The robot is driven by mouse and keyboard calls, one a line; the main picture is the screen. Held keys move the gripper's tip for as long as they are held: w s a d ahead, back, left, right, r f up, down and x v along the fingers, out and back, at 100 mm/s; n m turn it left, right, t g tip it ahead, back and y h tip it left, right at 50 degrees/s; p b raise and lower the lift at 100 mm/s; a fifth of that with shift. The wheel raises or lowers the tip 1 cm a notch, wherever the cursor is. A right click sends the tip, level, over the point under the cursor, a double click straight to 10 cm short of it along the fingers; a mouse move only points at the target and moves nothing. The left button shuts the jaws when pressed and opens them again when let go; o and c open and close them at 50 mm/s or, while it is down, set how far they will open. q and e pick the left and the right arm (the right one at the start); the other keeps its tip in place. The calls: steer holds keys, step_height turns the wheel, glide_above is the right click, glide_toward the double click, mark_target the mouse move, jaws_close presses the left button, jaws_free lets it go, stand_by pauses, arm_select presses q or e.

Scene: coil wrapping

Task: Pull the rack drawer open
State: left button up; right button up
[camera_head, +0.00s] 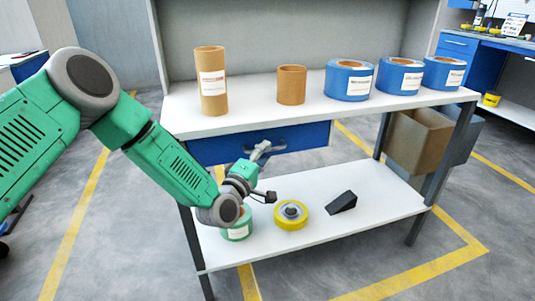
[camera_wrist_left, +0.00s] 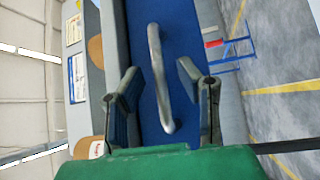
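The blue rack drawer (camera_head: 308,136) sits under the rack's white top, its front about level with the top's front edge. In the left wrist view the grey bar handle (camera_wrist_left: 156,75) stands out from the blue drawer front (camera_wrist_left: 188,30). My left gripper (camera_head: 262,151) is in front of the drawer at the handle, which it partly hides in the head view. In the left wrist view its two fingers (camera_wrist_left: 159,75) are apart, one on each side of the handle, with gaps showing. My right gripper is in neither view.
On the rack top (camera_head: 250,118) stand two cardboard tubes (camera_head: 211,85) and several blue-wrapped coils (camera_head: 349,80). The lower shelf (camera_head: 345,225) holds a green roll (camera_head: 238,230), a yellow roll (camera_head: 291,216) and a black wedge (camera_head: 343,202). A cardboard box (camera_head: 418,140) is at the right.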

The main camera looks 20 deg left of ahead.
arm_select(q)
steer(key=shift+w+a, duration=0.2)
steer(key=shift+w, duration=0.5)
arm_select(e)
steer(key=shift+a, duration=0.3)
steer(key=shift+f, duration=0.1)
arm_select(q)
steer(key=shift+d+r, duration=0.1)
steer(key=shift+d, duration=0.15)
jaws_close()
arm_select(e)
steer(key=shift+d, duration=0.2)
